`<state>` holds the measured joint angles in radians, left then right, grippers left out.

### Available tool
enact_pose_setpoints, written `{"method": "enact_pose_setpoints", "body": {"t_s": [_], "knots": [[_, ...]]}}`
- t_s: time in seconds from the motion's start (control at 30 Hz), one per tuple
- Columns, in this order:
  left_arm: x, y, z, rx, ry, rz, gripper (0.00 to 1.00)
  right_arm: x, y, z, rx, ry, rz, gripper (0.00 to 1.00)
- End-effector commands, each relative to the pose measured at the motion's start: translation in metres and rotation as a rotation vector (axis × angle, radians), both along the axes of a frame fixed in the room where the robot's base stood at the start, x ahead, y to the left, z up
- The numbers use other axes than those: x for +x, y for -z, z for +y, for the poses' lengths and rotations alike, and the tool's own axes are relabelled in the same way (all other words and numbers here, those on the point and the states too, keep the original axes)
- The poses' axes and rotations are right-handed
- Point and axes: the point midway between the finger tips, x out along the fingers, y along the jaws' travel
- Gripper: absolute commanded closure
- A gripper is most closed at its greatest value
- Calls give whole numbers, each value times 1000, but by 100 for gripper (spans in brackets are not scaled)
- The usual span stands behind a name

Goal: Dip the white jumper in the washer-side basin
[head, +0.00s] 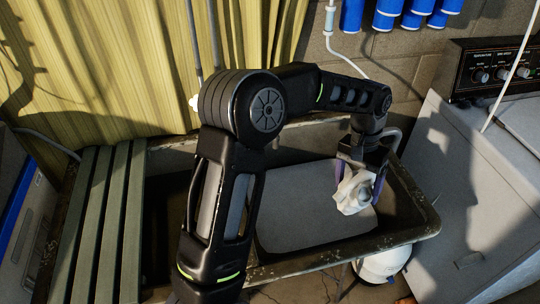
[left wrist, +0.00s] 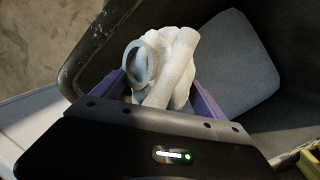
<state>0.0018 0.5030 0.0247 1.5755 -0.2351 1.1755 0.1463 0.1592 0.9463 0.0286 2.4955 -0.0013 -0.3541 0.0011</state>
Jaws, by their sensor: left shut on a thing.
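The white jumper (head: 354,190) is a small crumpled bundle with a grey ring-like part. My left gripper (head: 362,178) is shut on it, with the purple fingers on either side. It hangs over the right end of the basin (head: 418,208), the end beside the washer (head: 470,190). In the left wrist view the jumper (left wrist: 163,68) sits between the fingers of the left gripper (left wrist: 160,88), near the basin wall. I cannot tell whether the jumper touches that surface. My right gripper is not in view.
Green slats (head: 105,220) lie over the left end of the basin. A yellow curtain (head: 130,60) hangs behind. Blue cylinders (head: 390,15) are on the block wall above. A white rounded vessel (head: 383,264) stands below the basin's front right edge.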

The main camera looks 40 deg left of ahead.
Motion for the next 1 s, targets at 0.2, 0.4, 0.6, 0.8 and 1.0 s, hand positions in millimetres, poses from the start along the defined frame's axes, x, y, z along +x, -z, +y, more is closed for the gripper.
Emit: {"method": "enact_pose_setpoints", "body": {"t_s": [0.2,0.4,0.6,0.8,1.0], "knots": [[-1,-2,9,1,-59,-2,69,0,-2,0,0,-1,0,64],[-14,-12,58,0,-449,-3,69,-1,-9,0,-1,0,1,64],[-45,-24,130,-1,-1100,-5,69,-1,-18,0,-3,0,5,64],[-77,-30,177,-1,-1609,-5,69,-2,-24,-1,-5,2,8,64],[-89,-30,192,-1,-1795,-3,69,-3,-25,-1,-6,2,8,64]]}}
